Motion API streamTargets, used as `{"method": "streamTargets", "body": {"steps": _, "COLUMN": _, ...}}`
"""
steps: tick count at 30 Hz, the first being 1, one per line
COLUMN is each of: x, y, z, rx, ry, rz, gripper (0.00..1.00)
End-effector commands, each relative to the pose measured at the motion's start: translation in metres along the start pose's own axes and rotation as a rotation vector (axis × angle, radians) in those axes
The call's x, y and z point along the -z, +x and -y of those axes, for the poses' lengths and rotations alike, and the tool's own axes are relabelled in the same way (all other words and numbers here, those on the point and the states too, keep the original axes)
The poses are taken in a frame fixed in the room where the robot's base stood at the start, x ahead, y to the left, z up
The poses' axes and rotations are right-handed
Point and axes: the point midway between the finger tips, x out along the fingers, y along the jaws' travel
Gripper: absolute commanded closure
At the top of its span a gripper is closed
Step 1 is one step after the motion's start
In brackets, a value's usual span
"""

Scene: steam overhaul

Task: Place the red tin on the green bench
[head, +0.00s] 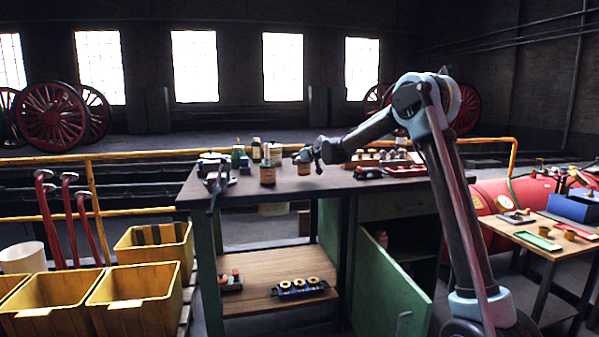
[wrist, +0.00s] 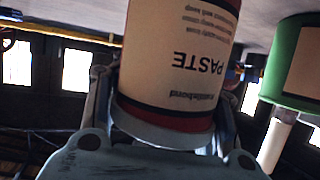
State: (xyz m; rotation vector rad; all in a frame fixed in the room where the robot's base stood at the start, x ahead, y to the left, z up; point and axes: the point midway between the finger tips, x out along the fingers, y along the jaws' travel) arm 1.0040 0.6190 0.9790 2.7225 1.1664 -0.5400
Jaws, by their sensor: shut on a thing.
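A tin (head: 304,167) with a cream label and a dark red band is in my gripper, at the back middle of the green bench (head: 290,190). In the wrist view the tin (wrist: 178,60) appears upside down, with the word PASTE on its label. My gripper (head: 311,157) is shut on the tin, its fingers on both sides of it. The tin is over the dark bench top; I cannot tell whether it touches the surface. The bench has green legs and an open green door.
A similar tin (head: 267,174) stands just left of the held one; a green-banded tin (wrist: 292,65) shows close in the wrist view. Bottles (head: 256,150) and a vice (head: 213,168) are farther left. A tray of tools (head: 405,170) lies right. The bench's front middle is clear.

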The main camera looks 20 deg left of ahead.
Motion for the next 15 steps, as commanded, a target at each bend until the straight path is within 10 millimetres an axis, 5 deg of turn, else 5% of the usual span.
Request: {"method": "streamTargets", "body": {"steps": 15, "x": -0.034, "y": 0.013, "z": -0.001, "rx": -0.001, "ry": 0.0, "rz": 0.0, "gripper": 1.0}}
